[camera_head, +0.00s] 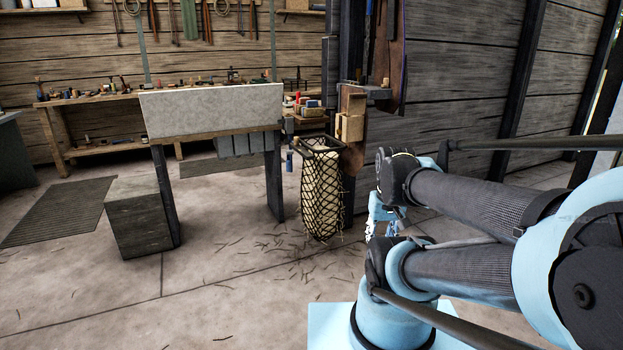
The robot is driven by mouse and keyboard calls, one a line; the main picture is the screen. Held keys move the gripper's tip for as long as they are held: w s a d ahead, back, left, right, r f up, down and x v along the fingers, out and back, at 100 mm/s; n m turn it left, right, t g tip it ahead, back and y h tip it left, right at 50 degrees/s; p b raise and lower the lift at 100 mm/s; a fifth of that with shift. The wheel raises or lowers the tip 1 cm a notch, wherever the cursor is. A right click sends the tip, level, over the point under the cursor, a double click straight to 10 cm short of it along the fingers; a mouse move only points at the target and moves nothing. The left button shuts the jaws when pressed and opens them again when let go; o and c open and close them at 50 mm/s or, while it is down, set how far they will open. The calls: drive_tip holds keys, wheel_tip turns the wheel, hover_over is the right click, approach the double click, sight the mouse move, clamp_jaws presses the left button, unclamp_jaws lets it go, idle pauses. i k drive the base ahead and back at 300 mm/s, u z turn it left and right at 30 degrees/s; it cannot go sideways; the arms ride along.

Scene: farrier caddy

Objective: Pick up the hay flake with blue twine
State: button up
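No hay flake with blue twine can be made out for certain. A black net (322,195) with pale, straw-coloured filling hangs from a dark square rim near the centre, by the workbench's right end. I cannot tell whether the filling is hay flakes, and no blue twine shows on it. My arm reaches in from the right. A light blue and white part at its far end, seemingly my gripper (378,214), is right of the net and apart from it in the picture. It is partly hidden by my arm links, and its fingers cannot be made out.
A bench with a grey front panel (212,110) stands left of the net, with a wooden box (138,215) by its left leg. A tool-covered workbench (85,97) lines the back wall. Straw bits litter the concrete floor (220,285), which is open in front.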

sight(313, 110)
drive_tip(key=i, duration=1.15)
drive_tip(key=z, duration=1.25)
drive_tip(key=i, duration=1.9)
drive_tip(key=u, duration=2.1)
